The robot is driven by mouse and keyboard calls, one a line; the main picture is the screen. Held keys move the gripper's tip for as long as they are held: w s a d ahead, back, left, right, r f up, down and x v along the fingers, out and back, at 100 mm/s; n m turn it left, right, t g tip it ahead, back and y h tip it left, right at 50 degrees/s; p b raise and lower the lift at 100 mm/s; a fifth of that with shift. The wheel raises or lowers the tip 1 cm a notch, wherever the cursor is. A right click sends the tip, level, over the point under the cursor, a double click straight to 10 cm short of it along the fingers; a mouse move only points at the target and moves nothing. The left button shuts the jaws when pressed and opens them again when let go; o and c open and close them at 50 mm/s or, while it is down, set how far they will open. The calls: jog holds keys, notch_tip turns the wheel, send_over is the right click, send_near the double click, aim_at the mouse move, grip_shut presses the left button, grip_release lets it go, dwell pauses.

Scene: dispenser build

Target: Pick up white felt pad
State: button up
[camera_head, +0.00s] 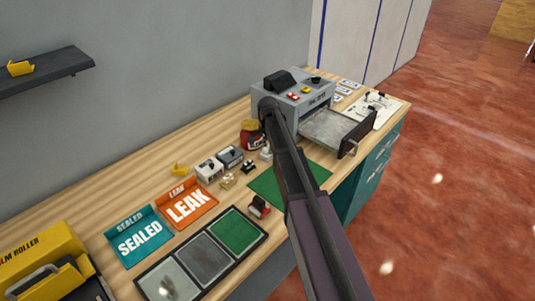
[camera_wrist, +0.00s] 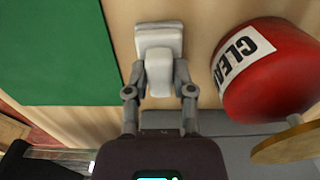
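The white felt pad (camera_wrist: 158,32) is a small pale block with a narrower raised part toward me, in the wrist view on the wooden bench top. My gripper (camera_wrist: 159,70) has one finger on each side of the narrower part, and both fingers appear to touch it. I cannot tell whether the pad is lifted off the bench. In the head view a small white piece (camera_head: 266,154), likely the pad, shows beside the red jar. My own arm hides my gripper there.
A red jar (camera_wrist: 262,75) with a white label stands close right of my gripper. A green mat (camera_wrist: 55,50) lies left. In the head view, a grey machine (camera_head: 295,95) with an open drawer (camera_head: 335,128) stands behind; small blocks (camera_head: 209,170) and a three-part tray (camera_head: 140,287) lie leftward.

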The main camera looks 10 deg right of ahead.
aim_at(267, 147)
grip_shut()
jog(key=shift+r, duration=0.2)
notch_tip(267, 147, up, 10)
jog(key=p, duration=1)
jog(key=shift+f, duration=0.2)
jog(key=shift+a, duration=0.1)
dwell(0.6)
